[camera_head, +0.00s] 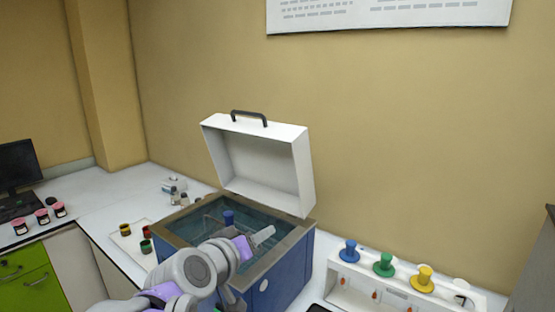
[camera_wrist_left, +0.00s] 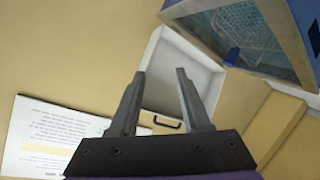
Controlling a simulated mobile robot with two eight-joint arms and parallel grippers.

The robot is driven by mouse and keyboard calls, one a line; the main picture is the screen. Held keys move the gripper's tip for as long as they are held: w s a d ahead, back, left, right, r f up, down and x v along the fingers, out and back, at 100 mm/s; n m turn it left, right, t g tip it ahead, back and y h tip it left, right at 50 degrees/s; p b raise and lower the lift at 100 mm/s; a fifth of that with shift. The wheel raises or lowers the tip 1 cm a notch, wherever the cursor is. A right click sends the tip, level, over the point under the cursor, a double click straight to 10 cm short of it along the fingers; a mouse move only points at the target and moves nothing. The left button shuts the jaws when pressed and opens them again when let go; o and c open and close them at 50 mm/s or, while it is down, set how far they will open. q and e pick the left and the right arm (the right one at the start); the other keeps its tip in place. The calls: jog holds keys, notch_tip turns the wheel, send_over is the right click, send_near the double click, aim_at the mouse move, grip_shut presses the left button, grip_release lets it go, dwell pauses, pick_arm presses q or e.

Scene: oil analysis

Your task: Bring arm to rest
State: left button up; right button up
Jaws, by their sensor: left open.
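My left gripper (camera_wrist_left: 158,100) is open and empty in the left wrist view, its two dark fingers apart with the wall and the white lid (camera_wrist_left: 205,75) behind them. In the head view my left arm reaches up in front of the blue bath box (camera_head: 285,277), and the left gripper (camera_head: 262,236) is over its open top. The box's white lid (camera_head: 262,160) with a black handle stands raised. A blue knob-like piece (camera_head: 229,217) shows inside the box. My right gripper is not in view.
A white rack (camera_head: 345,290) with blue, green and yellow knobs stands right of the box. Small jars (camera_head: 146,246) stand on a white tray to its left. Several red-lidded jars (camera_head: 42,216) and a monitor (camera_head: 18,165) are farther left. The wall stands close behind.

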pick_arm(q)
jog(key=s+a+f+g+y, duration=0.2)
jog(key=s+a+f, duration=0.2)
jog(key=s+f, duration=0.3)
jog(key=s+a+f+m+g+y, duration=0.1)
jog(key=s+a+f, duration=0.4)
jog(key=f, duration=0.9)
jog(key=s+a+f+m+g+y, duration=0.1)
jog(key=s+a+f+g, duration=0.3)
jog(key=s+f, duration=0.5)
jog(key=shift+s+a+f+y, duration=0.3)
jog(key=shift+f+y, duration=0.35)
jog(key=shift+y, duration=0.15)
